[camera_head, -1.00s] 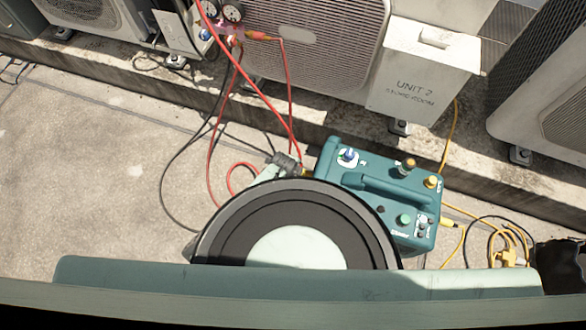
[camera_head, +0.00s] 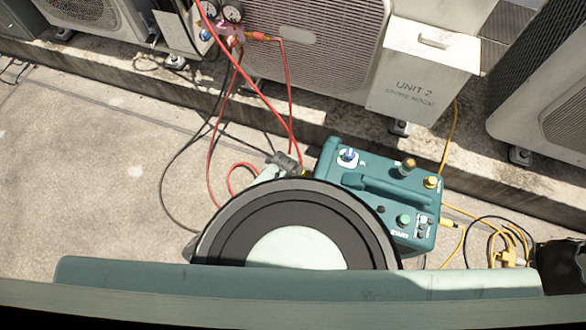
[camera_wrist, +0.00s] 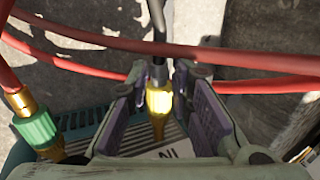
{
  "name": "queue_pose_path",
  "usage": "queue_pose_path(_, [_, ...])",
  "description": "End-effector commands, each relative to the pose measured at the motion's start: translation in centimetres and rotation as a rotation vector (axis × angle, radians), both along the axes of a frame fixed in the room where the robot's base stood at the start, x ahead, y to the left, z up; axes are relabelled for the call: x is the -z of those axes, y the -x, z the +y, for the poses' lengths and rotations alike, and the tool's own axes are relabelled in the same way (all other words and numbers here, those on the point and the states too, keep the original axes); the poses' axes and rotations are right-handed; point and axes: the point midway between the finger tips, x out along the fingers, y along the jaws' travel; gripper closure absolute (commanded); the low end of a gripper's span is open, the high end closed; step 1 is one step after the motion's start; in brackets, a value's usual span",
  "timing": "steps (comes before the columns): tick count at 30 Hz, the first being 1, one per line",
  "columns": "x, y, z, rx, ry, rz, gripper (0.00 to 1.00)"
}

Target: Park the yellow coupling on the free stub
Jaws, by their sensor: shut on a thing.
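In the wrist view, a yellow coupling (camera_wrist: 159,102) on the end of a dark hose is between the purple pads of my gripper (camera_wrist: 168,108), which is shut on it. The coupling's lower end is over a pale label and the grey ribbed side of the teal machine; I cannot tell whether it touches anything. In the head view, my gripper (camera_head: 286,162) is at the left end of the teal machine (camera_head: 375,192), largely hidden by my arm. A blue-topped fitting (camera_head: 348,154) stands on the machine. I cannot tell which stub is the free one.
Red hoses (camera_wrist: 160,45) cross the wrist view close to my gripper. A red hose ends in a green coupling (camera_wrist: 40,130) at left. Gauges (camera_head: 232,13) hang at the back. A concrete curb and condensers stand behind; yellow hoses lie right. The left floor (camera_head: 90,170) is mostly clear.

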Motion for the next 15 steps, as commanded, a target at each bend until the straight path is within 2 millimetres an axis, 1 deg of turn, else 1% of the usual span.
queue_pose_path(1, [0.3,0.32,0.16,0.0,-0.006,0.01,0.91])
queue_pose_path(5, [0.34,0.36,0.17,0.0,-0.006,0.011,1.0])
queue_pose_path(15, [0.43,0.47,0.21,0.001,-0.007,0.013,1.0])
